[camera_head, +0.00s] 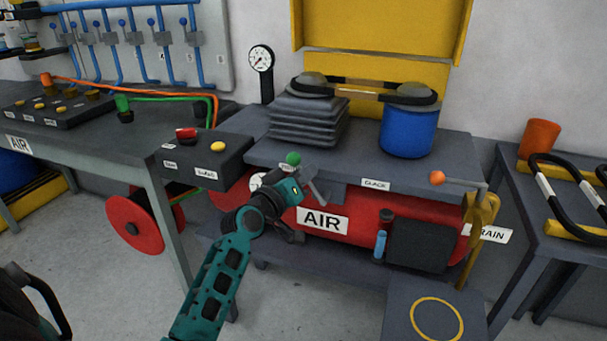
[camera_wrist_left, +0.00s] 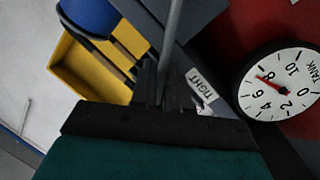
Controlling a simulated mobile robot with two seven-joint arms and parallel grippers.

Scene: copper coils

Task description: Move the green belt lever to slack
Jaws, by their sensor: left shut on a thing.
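The green belt lever shows its green knob (camera_head: 293,158) at the front edge of the machine bench, at its left end. My left gripper (camera_head: 309,188) is at the lever, just below the knob. In the left wrist view the grey lever rod (camera_wrist_left: 173,45) runs between the fingers, and the gripper (camera_wrist_left: 165,88) is shut on it. A TIGHT label (camera_wrist_left: 202,86) lies right beside the fingers there. The SLACK label (camera_head: 375,184) is farther right along the bench edge. The fingers partly hide the lever's lower part. My right gripper is not in view.
A black belt (camera_head: 355,81) spans grey bellows (camera_head: 308,115) and a blue drum (camera_head: 408,132). An orange-knobbed lever (camera_head: 437,178) stands at the right. A red AIR tank (camera_head: 360,222) lies below. A switch box (camera_head: 205,158) is left of my gripper.

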